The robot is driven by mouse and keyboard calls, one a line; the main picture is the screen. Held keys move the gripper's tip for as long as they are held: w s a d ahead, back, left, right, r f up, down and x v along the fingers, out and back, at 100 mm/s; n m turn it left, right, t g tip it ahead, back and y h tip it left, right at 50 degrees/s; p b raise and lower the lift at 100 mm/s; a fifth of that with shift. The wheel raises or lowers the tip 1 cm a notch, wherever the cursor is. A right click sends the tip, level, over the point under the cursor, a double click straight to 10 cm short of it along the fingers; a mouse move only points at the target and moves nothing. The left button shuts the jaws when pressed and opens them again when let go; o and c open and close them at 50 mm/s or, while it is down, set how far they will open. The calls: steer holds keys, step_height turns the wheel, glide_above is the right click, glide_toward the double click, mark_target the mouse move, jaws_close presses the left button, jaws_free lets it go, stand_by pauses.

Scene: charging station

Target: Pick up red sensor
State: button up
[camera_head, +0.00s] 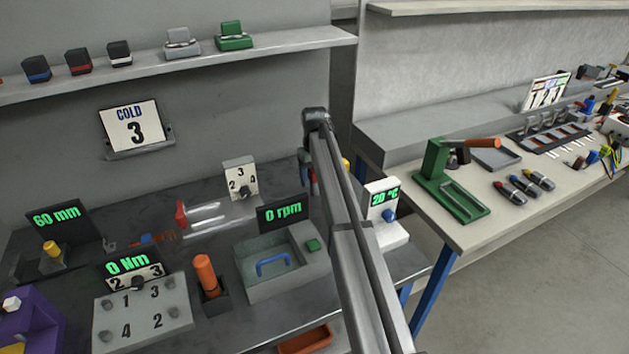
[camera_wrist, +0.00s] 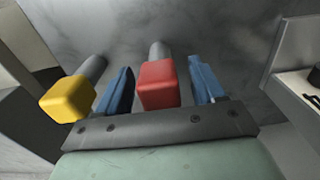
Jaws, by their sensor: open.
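The red sensor (camera_wrist: 158,86) has a red block-shaped head on a grey cylindrical body. In the wrist view it lies between the two blue fingers of my gripper (camera_wrist: 160,72), with a visible gap on each side. My gripper is open. A yellow sensor (camera_wrist: 68,98) of the same shape is outside the fingers, to the left. In the head view my arm hides most of this spot. Only a bit of the yellow sensor (camera_head: 345,164) shows to the right of my arm.
The dial box marked 2 3 4 (camera_head: 240,178) stands left of my arm. The 20 °C display (camera_head: 385,196) stands to its right. The grey box with a blue handle (camera_head: 275,270) and the 0 rpm display (camera_head: 282,213) are in front. A shelf (camera_head: 290,40) runs above.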

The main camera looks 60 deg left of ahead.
steer(key=c, duration=1.1)
steer(key=shift+o, duration=0.2)
steer(key=shift+r, duration=0.2)
